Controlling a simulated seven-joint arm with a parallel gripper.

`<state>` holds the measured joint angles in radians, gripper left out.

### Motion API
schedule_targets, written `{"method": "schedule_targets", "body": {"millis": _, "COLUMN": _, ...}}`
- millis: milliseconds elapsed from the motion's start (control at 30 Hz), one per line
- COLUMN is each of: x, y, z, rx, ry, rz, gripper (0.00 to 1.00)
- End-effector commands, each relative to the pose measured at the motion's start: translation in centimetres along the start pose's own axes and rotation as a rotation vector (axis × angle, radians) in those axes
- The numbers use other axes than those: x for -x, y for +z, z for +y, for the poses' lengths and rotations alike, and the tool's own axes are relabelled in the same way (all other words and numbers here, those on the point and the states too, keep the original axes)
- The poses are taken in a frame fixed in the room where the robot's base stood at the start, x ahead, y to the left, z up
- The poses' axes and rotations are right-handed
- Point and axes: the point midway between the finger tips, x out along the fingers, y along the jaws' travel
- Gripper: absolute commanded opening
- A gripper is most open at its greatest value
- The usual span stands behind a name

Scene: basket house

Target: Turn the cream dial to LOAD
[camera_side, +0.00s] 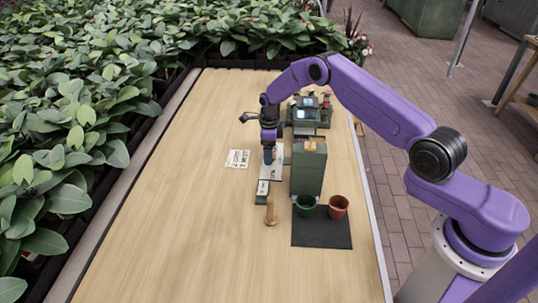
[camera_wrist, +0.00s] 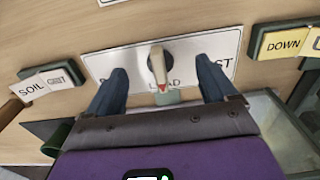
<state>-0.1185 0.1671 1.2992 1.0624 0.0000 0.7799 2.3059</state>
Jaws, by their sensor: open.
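The cream dial (camera_wrist: 157,66) is a narrow cream bar with a red tip on a dark round base. It sits on a white label plate (camera_wrist: 222,46), which also shows in the side view (camera_side: 277,172). The red tip points down the wrist picture, at the middle word, which reads "LOAD" and is partly covered. To the right the letters "ST" show; the left word is mostly hidden by a finger. My gripper (camera_wrist: 162,84) is open, with one finger on each side of the dial and a gap to both. In the side view my gripper (camera_side: 268,157) points down over the plate.
A tall green box (camera_side: 308,175) stands right beside my gripper, a green machine (camera_side: 308,115) behind. Green (camera_side: 305,207) and terracotta (camera_side: 338,208) pots stand on a dark mat (camera_side: 322,235).

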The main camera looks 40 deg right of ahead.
Motion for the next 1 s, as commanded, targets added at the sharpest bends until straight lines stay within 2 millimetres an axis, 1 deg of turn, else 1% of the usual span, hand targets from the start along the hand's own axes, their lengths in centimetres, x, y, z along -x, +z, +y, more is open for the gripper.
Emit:
{"method": "schedule_targets", "body": {"millis": 33, "x": 0.5, "y": 0.0, "z": 0.0, "rx": 0.0, "ry": -0.001, "rz": -0.001, "gripper": 0.85}}
{"method": "schedule_targets", "body": {"millis": 700, "x": 5.0, "y": 0.0, "z": 0.0, "rx": 0.0, "ry": -0.001, "rz": -0.001, "gripper": 0.85}}
{"method": "schedule_targets", "body": {"millis": 900, "x": 6.1, "y": 0.0, "z": 0.0, "rx": 0.0, "ry": 0.0, "rz": 0.0, "gripper": 0.85}}
{"method": "schedule_targets", "body": {"millis": 1000, "x": 6.2, "y": 0.0, "z": 0.0, "rx": 0.0, "ry": 0.001, "rz": 0.001, "gripper": 0.85}}
